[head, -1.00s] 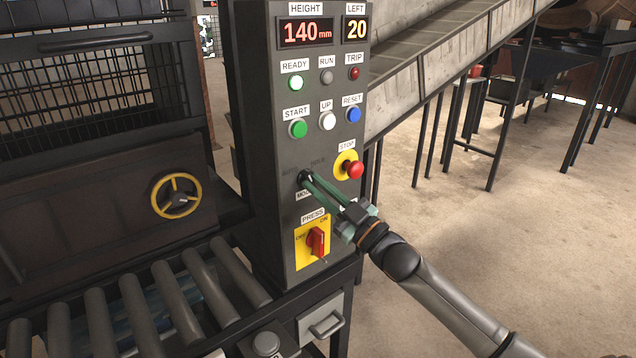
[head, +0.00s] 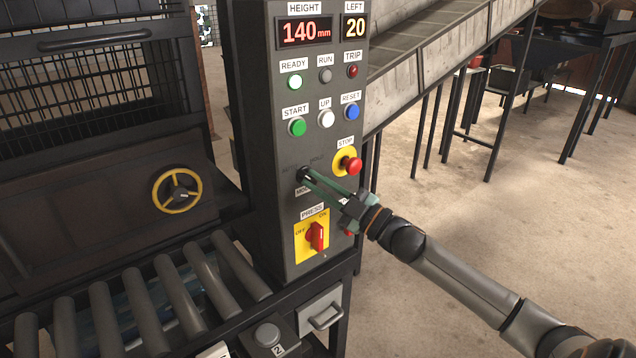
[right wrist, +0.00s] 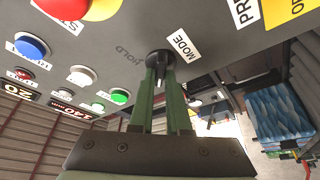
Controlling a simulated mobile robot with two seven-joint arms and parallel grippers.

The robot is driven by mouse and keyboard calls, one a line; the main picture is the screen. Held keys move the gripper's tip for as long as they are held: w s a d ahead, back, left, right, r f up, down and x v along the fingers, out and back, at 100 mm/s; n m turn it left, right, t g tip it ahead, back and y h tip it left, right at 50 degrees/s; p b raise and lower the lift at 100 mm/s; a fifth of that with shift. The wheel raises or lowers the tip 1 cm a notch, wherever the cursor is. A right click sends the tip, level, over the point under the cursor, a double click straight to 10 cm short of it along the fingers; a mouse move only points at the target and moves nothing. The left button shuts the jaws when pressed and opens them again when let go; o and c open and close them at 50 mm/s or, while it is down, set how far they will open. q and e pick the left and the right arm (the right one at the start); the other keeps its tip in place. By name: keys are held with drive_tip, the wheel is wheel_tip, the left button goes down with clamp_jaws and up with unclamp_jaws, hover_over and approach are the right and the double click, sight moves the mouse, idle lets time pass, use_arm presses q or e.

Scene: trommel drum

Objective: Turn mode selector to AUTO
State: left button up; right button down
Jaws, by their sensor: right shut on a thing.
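The mode selector (head: 304,173) is a small black knob on the grey control panel, above the partly covered MODE label (head: 303,191). Faint lettering stands at its upper left, and HOLD at its upper right. My right gripper (head: 310,179) reaches in from the lower right, its green fingers shut on the knob. In the right wrist view the knob (right wrist: 160,59) sits between the fingertips of the gripper (right wrist: 160,77), with MODE and HOLD beside it. The fingers hide part of the knob, so I cannot tell which way it points. My left gripper is out of view.
The red STOP button (head: 352,165) is close above my right gripper. The red PRESS switch (head: 316,236) on its yellow plate is just below. START, UP and RESET buttons (head: 351,112) are higher up. Rollers (head: 187,290) lie at lower left; open floor lies right.

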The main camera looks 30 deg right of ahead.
drive_tip(key=shift+r, duration=0.15)
drive_tip(key=c, duration=0.9)
unclamp_jaws()
drive_tip(key=shift+f, duration=0.2)
drive_tip(key=shift+s+d+f, duration=0.15)
drive_tip(key=shift+s+f, duration=0.05)
drive_tip(key=shift+s, duration=0.25)
drive_tip(key=v, duration=1.1)
drive_tip(key=shift+s+d+r, duration=0.1)
drive_tip(key=shift+s, duration=0.1)
